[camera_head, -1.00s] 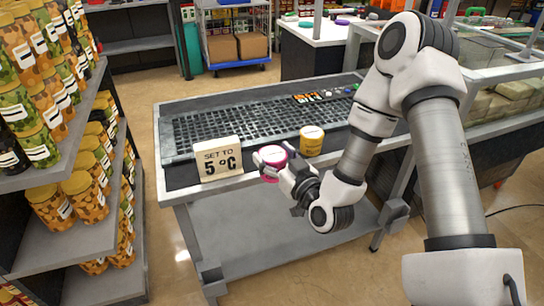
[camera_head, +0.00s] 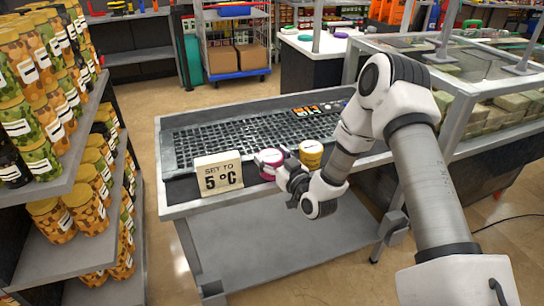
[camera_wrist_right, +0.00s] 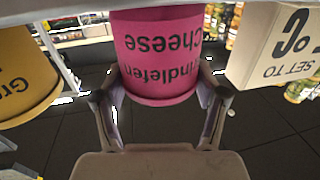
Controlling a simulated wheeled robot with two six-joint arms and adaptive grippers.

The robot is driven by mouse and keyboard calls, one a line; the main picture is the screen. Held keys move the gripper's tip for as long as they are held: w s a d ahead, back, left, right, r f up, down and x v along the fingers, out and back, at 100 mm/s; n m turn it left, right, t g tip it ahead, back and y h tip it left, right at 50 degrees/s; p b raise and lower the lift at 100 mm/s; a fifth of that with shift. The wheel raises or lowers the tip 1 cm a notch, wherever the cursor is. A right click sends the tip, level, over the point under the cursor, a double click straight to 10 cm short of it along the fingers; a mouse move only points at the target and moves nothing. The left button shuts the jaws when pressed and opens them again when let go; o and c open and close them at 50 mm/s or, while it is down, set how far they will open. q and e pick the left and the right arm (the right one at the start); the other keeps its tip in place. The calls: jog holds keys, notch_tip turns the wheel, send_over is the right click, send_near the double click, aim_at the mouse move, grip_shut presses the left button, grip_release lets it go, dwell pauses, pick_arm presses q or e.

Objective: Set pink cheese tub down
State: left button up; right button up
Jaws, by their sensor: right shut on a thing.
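The pink cheese tub (camera_head: 270,157) is at the front edge of the grey counter (camera_head: 183,209), between a sign and a yellow tub. In the right wrist view the pink tub (camera_wrist_right: 160,55) shows dark lettering, upside down in that picture. My right gripper (camera_head: 272,167) has a finger on either side of it and is shut on it. The right gripper's fingers also show in the right wrist view (camera_wrist_right: 160,105). Whether the tub's base touches the counter I cannot tell. My left gripper is not in view.
A "SET TO 5 °C" sign (camera_head: 219,174) stands close left of the pink tub. A yellow tub (camera_head: 311,153) stands close to its right. Behind them is a dark grated surface (camera_head: 250,135). Shelves with several camouflage-patterned jars (camera_head: 85,208) stand at the left.

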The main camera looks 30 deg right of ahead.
jog(key=o, duration=1.5)
jog(key=shift+f, duration=0.15)
